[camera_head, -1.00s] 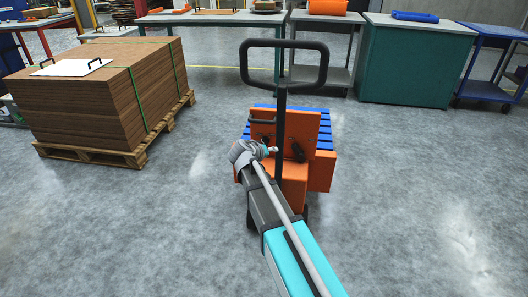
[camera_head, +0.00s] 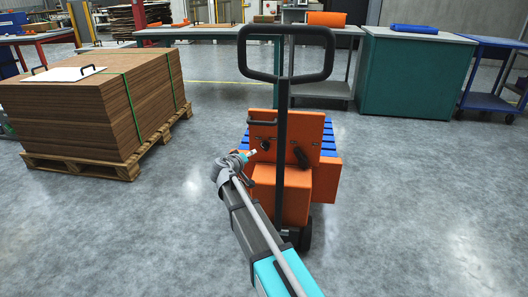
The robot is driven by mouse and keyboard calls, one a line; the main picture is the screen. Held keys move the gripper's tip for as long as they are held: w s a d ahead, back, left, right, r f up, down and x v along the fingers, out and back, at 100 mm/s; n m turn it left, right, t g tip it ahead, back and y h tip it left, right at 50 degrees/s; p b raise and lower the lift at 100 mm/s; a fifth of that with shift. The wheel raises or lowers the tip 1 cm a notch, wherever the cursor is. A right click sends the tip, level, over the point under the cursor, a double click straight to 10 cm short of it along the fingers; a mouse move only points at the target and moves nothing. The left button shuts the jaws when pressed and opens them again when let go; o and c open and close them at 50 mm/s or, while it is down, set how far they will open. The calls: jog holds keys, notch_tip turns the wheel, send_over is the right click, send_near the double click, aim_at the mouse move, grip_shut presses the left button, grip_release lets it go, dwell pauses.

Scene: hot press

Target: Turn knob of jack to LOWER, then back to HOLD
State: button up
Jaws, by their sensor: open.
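The orange jack (camera_head: 286,185) stands upright in the middle of the head view, with a tall black loop handle (camera_head: 287,55) above it. A small dark knob (camera_head: 265,144) shows on the left of its orange panel, and a black lever (camera_head: 301,157) on the right. My gripper (camera_head: 252,154) is at the end of my arm, left of the handle post and just below the knob. It is open and small in view. I cannot tell whether it touches the panel. The knob's markings are too small to read.
A pallet of brown boards (camera_head: 92,115) stands at the left. Blue slats (camera_head: 327,135) lie behind the jack's panel. A green cabinet (camera_head: 416,75) and a blue cart (camera_head: 490,85) stand at the back right. The grey floor around the jack is clear.

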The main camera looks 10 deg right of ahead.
aim_at(263, 148)
dwell(0.3)
jog(key=b+x, duration=0.3)
jog(key=x, duration=1)
jog(key=shift+w+d+b, duration=0.25)
jog(key=shift+w+b, duration=0.1)
grip_shut()
